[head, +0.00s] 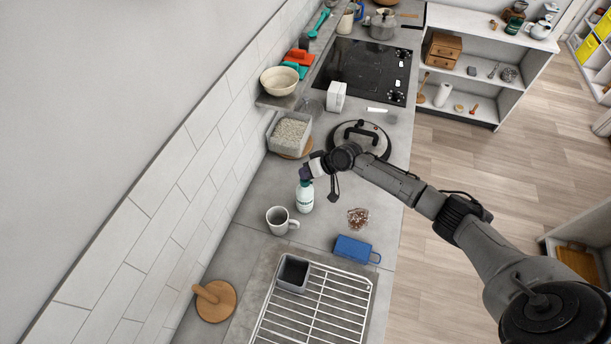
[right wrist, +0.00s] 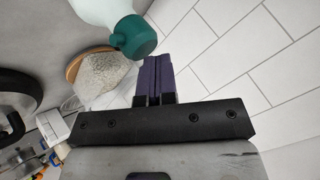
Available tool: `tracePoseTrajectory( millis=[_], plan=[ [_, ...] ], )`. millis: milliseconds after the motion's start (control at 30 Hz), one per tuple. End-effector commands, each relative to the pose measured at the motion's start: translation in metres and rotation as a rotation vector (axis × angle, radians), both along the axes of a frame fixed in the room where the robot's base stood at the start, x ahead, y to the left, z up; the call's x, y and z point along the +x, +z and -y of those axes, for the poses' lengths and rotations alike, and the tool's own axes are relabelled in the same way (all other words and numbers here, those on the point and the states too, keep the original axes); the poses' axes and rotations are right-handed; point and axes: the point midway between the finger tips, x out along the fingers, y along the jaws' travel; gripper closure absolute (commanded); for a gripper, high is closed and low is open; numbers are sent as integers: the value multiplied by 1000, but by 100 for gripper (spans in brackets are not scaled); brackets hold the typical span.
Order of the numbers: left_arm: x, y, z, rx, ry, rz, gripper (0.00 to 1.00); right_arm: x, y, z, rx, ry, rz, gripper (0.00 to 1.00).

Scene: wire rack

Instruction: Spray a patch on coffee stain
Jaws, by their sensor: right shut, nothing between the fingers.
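A white bottle with green lettering (head: 304,197) stands upright on the grey counter. In the right wrist view its pale body and teal cap (right wrist: 134,36) show at the top. My right gripper (head: 306,173) is over the bottle's top in the head view. Its purple fingers (right wrist: 154,79) are shut and empty, just beside the teal cap; I cannot tell whether they touch it. A brown speckled patch (head: 358,218), looking like the coffee stain, lies on the counter right of the bottle. My left gripper is not in view.
A grey mug (head: 279,222) stands left of the bottle. A blue object (head: 354,249) lies below the brown patch. A wire rack (head: 325,320) holds a grey container (head: 293,274). The tiled wall (head: 190,170) bounds the left.

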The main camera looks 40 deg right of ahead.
Motion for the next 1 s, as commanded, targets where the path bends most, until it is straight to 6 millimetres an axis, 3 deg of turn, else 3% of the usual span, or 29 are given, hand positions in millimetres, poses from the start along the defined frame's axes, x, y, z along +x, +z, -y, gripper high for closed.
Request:
tracePoseTrajectory(
  millis=[600, 1000],
  plan=[
    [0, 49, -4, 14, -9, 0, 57, 0, 57, 0, 0, 0, 2, 100],
    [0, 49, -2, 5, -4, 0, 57, 1, 58, 0, 0, 0, 3, 100]
  ],
)
